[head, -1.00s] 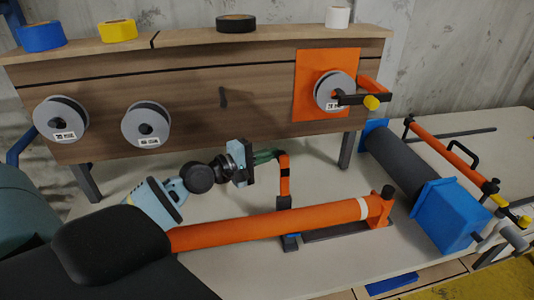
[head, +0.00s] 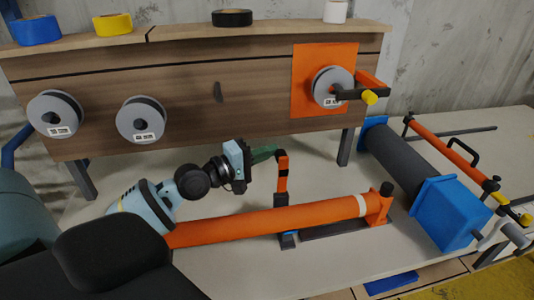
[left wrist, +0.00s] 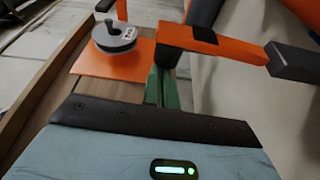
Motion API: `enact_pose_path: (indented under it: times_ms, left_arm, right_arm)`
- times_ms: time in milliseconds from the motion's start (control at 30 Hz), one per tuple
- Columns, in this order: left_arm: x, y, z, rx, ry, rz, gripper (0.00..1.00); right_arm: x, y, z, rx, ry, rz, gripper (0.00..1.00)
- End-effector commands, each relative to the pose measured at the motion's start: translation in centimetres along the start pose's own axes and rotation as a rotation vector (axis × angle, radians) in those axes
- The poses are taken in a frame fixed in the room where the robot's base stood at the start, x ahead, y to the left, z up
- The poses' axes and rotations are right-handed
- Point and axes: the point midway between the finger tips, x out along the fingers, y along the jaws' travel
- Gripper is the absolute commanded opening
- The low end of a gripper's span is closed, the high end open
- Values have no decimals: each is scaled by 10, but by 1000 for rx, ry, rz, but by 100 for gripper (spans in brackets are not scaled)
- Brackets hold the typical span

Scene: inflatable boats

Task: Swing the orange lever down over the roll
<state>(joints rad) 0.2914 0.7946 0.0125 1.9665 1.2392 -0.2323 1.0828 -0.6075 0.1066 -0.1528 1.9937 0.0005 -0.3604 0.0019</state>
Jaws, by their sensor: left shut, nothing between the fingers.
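The orange lever (head: 282,173) stands upright behind the long orange roll (head: 275,217), with a black band near its top and a dark lower part. Its short top end bends toward my left gripper (head: 266,153). The green fingers of that gripper are shut and empty, beside this bent end; I cannot tell whether they touch it. In the left wrist view the lever (left wrist: 235,47) crosses just beyond the green fingers (left wrist: 166,85). The roll lies along the table with a pale band near its right end. My right gripper is not in view.
A wooden board behind carries grey spools (head: 141,119) and an orange panel (head: 308,60). Tape rolls (head: 232,18) sit on its top. At right lies a dark grey roller (head: 400,160) with a blue end block (head: 450,212). The table between has bare room.

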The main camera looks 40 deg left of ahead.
Motion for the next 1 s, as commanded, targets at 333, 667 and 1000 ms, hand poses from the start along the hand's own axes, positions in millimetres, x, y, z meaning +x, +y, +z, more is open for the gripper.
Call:
enact_pose_path:
  times_ms: [333,667,1000]
  left_arm:
    - [-8,6,24,272,-3,92,0]
    - [-15,6,44,365,-3,124,0]
    - [-25,0,71,530,0,186,0]
  right_arm:
    - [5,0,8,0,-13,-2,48]
    - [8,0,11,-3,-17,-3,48]
    - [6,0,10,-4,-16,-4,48]
